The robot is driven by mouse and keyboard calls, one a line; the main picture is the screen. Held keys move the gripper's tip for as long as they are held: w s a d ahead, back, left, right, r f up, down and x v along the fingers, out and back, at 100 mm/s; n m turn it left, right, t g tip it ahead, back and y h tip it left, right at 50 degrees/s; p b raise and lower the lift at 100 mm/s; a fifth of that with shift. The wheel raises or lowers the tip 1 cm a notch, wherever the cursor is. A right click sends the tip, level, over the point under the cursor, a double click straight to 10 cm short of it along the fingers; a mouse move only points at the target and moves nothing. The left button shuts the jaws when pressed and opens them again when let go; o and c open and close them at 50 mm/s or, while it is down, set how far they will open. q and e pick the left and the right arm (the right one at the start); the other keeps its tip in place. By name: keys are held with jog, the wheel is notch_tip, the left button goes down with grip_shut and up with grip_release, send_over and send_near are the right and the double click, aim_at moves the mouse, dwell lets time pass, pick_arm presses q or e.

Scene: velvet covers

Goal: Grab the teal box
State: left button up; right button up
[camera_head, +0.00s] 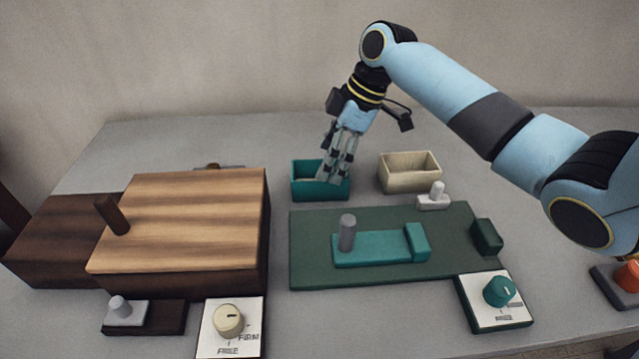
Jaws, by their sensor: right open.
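The teal box (307,185) is a small open-topped container toward the back middle of the table. My right gripper (340,175) comes down from above, with its fingers over the box's right part. The fingers are open and cover part of the box's opening and right wall. Whether they touch the box cannot be told from this view. My left gripper is not in view.
A cream box (410,176) stands to the right. In front lies a green board (311,262) with a teal slider and grey peg. A wooden box (190,210) fills the left. Dial panels (498,303) (229,327) sit near the front. The table behind the boxes is clear.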

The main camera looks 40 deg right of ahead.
aim_at(305, 188)
jog(key=x, duration=0.5)
jog(key=shift+s+a+f, duration=0.1)
jog(key=shift+s+f, duration=0.05)
jog(key=shift+f, duration=0.3)
jog(key=c, duration=0.9)
